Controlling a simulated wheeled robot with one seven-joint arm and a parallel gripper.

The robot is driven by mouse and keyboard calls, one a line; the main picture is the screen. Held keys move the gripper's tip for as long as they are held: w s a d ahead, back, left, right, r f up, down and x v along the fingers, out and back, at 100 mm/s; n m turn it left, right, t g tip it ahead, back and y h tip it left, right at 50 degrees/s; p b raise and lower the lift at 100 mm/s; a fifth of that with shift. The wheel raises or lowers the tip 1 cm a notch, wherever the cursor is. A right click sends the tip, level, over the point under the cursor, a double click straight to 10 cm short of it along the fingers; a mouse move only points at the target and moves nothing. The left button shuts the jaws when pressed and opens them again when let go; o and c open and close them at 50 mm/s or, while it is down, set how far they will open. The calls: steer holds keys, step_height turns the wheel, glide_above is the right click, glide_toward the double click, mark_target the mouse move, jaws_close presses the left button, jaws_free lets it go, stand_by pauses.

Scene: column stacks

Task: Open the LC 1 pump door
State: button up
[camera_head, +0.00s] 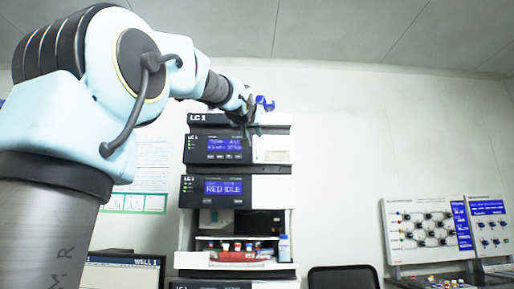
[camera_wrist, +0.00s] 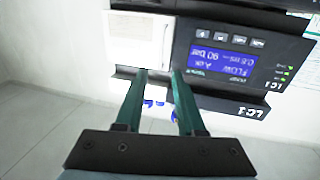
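The LC 1 pump (camera_head: 215,149) is the upper module of the stack, with a dark front and a lit blue display. It also shows upside down in the wrist view (camera_wrist: 222,60), its display reading flow and 90 bar. Its white door panel (camera_wrist: 132,40) is beside the display and looks closed; in the head view the door (camera_head: 272,150) is right of the display. My gripper (camera_head: 246,118) is in front of the stack's top, near the door. In the wrist view its two green fingers (camera_wrist: 157,76) are apart with nothing held, tips near the door's display-side edge. Contact cannot be told.
Blue-capped bottles (camera_head: 264,103) stand on top of the stack, close to my gripper. Below the pump are a RED IDLE module (camera_head: 225,188) and an open bay with vials (camera_head: 240,247). A monitor (camera_head: 122,272) is at lower left, a chair (camera_head: 343,277) at right.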

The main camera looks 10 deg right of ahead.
steer(key=p, duration=0.3)
glide_toward(268, 150)
steer(key=w+a, duration=0.2)
steer(key=w, duration=0.3)
steer(key=shift+w+d+r, duration=0.15)
steer(key=shift+d+r, duration=0.1)
steer(key=shift+r, duration=0.2)
jaws_close()
stand_by(0.6)
